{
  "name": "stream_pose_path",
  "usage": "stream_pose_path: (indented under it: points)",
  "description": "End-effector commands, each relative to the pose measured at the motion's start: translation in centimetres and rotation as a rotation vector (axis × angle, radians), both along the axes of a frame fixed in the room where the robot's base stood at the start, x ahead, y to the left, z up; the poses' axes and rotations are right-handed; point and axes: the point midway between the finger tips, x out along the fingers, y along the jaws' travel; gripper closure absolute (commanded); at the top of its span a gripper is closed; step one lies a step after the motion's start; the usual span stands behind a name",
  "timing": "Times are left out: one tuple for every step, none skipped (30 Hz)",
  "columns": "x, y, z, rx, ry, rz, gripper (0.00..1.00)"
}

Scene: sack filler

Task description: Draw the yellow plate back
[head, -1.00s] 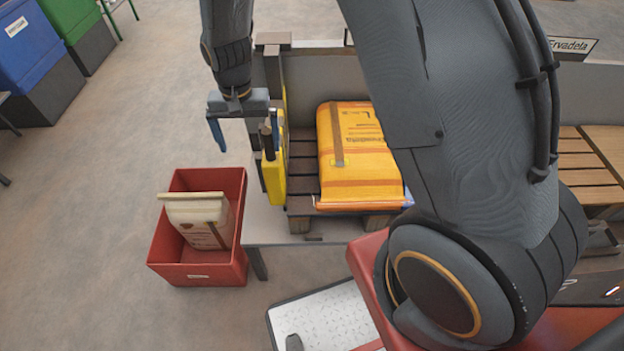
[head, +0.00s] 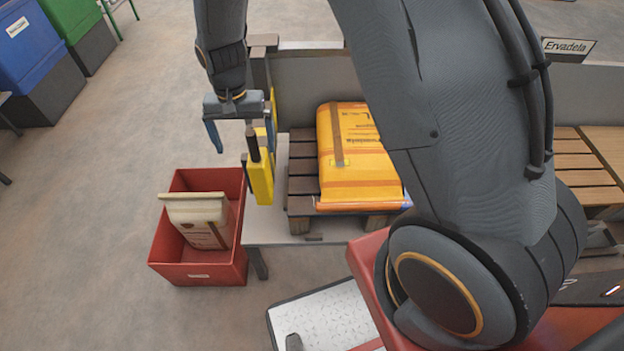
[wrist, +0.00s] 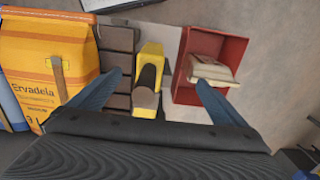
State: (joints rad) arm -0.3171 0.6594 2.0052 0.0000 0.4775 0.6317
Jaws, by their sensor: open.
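The yellow plate (head: 262,180) stands upright at the left end of the table, beside the slatted pallet, with a strip of grey tabletop between them. A dark handle (head: 252,146) sticks out from it. My gripper (head: 245,137) is open at the plate's upper part. In the wrist view the open fingers of my gripper (wrist: 157,78) lie either side of the yellow plate (wrist: 146,110) and its handle (wrist: 146,84), with gaps on both sides. I cannot tell whether either finger touches it. The right finger is partly hidden in the head view.
An orange-yellow sack (head: 358,160) lies on the dark pallet (head: 303,185) right of the plate. A red bin (head: 195,272) with a pale sack (head: 198,215) stands on the floor to the left. Open floor lies further left.

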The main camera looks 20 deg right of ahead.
Motion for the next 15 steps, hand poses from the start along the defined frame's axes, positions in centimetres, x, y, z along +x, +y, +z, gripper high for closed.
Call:
stream_pose_path:
  points:
    - [-0.1, -0.3, 0.1, 0.0, 0.0, -0.001, 0.03]
    - [-0.1, -0.5, 0.1, 0.0, 0.0, -0.001, 0.03]
    - [-0.2, -0.7, 0.1, 0.001, -0.001, -0.001, 0.03]
    - [-0.2, -0.8, 0.1, 0.001, -0.001, -0.001, 0.03]
    - [-0.3, -1.0, 0.1, 0.001, -0.001, 0.0, 0.03]
    - [-0.4, -1.2, 0.1, 0.0, 0.0, 0.0, 0.03]
    - [-0.4, -1.3, 0.1, 0.0, 0.0, -0.001, 0.03]
    - [-0.5, -1.5, 0.1, 0.0, 0.0, -0.001, 0.03]
    - [-0.6, -1.7, 0.1, 0.0, 0.0, -0.001, 0.03]
    - [-0.6, -1.9, 0.1, 0.0, 0.0, -0.001, 0.03]
    - [-0.7, -2.0, 0.1, 0.0, 0.0, -0.001, 0.03]
    - [-0.7, -2.1, 0.0, 0.0, 0.0, -0.001, 0.03]
    - [-0.7, -2.2, 0.0, 0.0, 0.0, 0.0, 0.03]
    - [-0.7, -2.2, 0.1, 0.0, 0.0, 0.0, 0.03]
    - [-0.7, -2.2, 0.1, 0.0, 0.0, 0.0, 0.03]
